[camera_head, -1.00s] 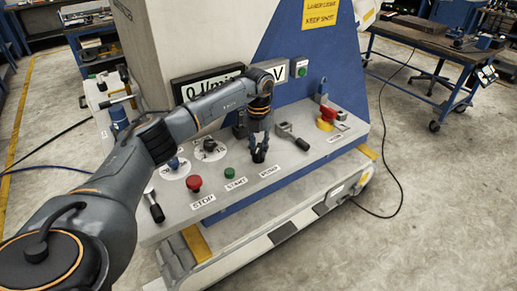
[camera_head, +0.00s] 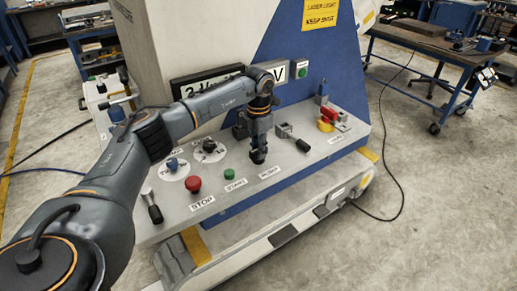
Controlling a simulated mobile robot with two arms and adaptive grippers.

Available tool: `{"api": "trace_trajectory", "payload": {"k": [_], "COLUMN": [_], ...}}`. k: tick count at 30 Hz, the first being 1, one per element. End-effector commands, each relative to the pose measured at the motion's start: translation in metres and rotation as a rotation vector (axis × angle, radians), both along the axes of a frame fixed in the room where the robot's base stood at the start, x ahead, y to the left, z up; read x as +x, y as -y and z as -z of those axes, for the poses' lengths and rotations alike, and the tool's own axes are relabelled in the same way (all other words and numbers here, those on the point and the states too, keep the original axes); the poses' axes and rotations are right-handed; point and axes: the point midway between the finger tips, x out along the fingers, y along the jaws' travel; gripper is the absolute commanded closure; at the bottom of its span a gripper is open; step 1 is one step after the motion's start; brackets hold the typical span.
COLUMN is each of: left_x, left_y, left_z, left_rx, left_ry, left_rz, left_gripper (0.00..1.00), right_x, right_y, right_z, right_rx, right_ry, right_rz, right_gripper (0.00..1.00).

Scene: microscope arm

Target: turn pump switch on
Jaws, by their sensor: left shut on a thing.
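My left gripper (camera_head: 258,152) points straight down at the sloped grey control panel (camera_head: 215,196), just behind a small white label (camera_head: 270,172). It is shut on a small dark control that its fingers mostly hide; I take this to be the pump switch, but the label is too blurred to read surely. The green START button (camera_head: 229,174) and the red STOP button (camera_head: 193,184) are to its left. My right gripper is not in view.
A lever with a black handle (camera_head: 303,145) stands close to the right of the gripper. Red and yellow controls (camera_head: 327,122) are farther right. Two round dials (camera_head: 209,150) lie at left, behind the buttons. A display (camera_head: 205,82) is partly covered by my arm.

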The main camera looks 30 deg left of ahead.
Motion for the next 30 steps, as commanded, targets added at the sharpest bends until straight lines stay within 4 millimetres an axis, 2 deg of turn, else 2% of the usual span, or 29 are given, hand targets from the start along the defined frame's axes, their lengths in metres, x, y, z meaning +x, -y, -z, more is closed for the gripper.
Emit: {"api": "trace_trajectory", "payload": {"k": [15, 16, 19, 30], "left_x": [0.0013, 0.0013, 0.0010, 0.0008], "left_y": [-0.0005, -0.0005, -0.0003, -0.0001], "left_z": [-0.0020, -0.0020, -0.0017, -0.0045], "left_rx": [0.000, 0.000, 0.000, 0.000], "left_ry": [0.005, 0.005, 0.004, 0.003], "left_rz": [0.020, 0.020, 0.020, 0.019], "left_gripper": [1.00, 0.78, 0.57, 0.57], "right_x": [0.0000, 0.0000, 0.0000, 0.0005], "right_y": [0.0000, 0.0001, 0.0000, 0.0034], "right_z": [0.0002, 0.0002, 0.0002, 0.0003], "right_rx": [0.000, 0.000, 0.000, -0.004], "right_ry": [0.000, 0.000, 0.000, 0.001], "right_rz": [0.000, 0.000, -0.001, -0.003], "right_gripper": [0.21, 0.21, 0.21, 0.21]}}
